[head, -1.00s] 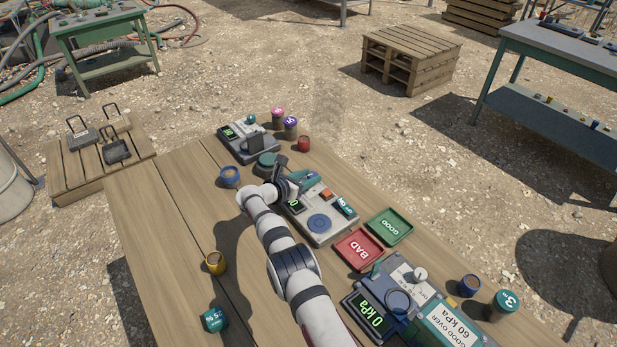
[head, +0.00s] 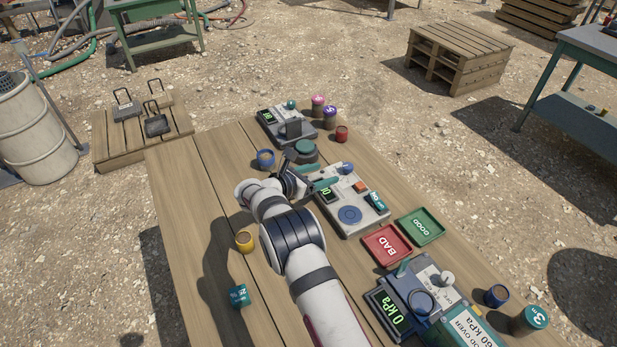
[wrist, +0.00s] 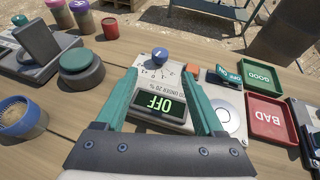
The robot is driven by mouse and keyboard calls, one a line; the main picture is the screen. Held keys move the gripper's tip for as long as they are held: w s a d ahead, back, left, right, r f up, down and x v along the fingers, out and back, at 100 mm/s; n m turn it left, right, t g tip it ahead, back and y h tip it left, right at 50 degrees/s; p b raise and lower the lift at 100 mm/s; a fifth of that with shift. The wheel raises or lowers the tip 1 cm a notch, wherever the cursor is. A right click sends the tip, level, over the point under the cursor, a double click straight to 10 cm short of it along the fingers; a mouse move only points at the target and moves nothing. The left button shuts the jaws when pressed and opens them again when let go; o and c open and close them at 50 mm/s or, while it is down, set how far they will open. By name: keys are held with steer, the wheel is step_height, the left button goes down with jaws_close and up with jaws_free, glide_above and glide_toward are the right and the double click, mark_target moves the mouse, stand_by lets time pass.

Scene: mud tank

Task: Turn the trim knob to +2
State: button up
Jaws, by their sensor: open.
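The trim knob is a small blue knob (wrist: 160,54) at the far end of a grey device, with a printed number scale beside it in the wrist view. It also shows in the head view (head: 346,168). The knob's pointer is too small to read. The device's display (wrist: 158,103) reads OFF in green. My gripper (wrist: 160,78) is open and empty, its teal fingers spread to either side of the display in the wrist view. In the head view my gripper (head: 324,180) is at the device's left edge, apart from the knob.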

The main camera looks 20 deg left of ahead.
mark_target(347, 168)
steer(key=v, duration=0.6)
steer(key=shift+s, duration=0.1)
steer(key=s+d+n+t+y, duration=0.2)
steer(key=d+n+y, duration=0.35)
steer(key=d, duration=0.25)
steer(key=shift+y, duration=0.25)
steer(key=x, duration=1.5)
steer(key=shift+w+a+f, duration=0.15)
steer(key=shift+a+f, duration=0.05)
steer(key=shift+f, duration=0.1)
jaws_close()
